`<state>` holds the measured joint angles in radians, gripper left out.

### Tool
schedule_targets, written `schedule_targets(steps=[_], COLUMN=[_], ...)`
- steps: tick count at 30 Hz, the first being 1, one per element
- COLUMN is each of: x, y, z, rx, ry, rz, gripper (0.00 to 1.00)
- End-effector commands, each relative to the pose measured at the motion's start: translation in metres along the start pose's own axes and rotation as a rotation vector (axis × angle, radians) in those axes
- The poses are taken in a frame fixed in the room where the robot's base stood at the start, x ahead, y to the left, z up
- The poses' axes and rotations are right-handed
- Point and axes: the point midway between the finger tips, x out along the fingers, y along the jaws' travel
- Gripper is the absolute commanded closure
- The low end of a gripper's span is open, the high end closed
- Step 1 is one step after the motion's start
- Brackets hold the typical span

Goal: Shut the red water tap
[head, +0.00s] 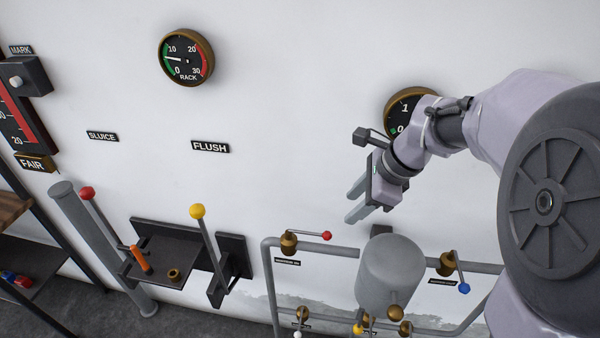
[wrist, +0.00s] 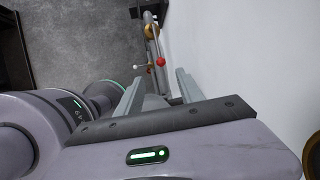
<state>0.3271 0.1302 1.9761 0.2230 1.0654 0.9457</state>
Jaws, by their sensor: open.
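The red water tap (head: 307,236) is on the grey pipework at the wall. It has a brass body and a thin lever with a red ball end, and the lever points right, roughly in line with the horizontal pipe. Its red ball (wrist: 160,62) also shows in the wrist view, beyond the fingertips and roughly between them. My gripper (head: 354,204) is open and empty. It is above and to the right of the red tap, apart from it. In the wrist view both fingers (wrist: 155,85) are spread.
A grey tank (head: 390,272) stands right of the red tap, below my gripper. A blue-ended tap (head: 456,270) is further right. Several more taps sit lower. Left are a yellow-knobbed lever (head: 198,212), a red-knobbed lever (head: 88,194) and a small shelf (head: 165,272). Gauges hang above.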

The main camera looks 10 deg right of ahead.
Motion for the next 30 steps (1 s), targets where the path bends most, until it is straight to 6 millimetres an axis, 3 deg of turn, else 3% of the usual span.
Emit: schedule_targets(steps=[1, 6, 13, 18, 26, 27, 30], x=[0.020, 0.074, 0.132, 0.150, 0.151, 0.151, 0.151], y=[0.002, 0.003, 0.003, 0.002, 0.001, 0.001, 0.001], z=[-0.002, -0.003, -0.002, -0.001, 0.000, 0.000, 0.000], rx=[-0.001, -0.003, -0.005, -0.005, -0.005, -0.005, -0.005], ry=[-0.001, 0.000, 0.001, 0.002, 0.002, 0.002, 0.002], rz=[0.004, 0.004, 0.004, 0.001, 0.000, 0.000, 0.000], gripper=[0.55, 0.55, 0.55, 0.55, 0.55, 0.57, 0.77])
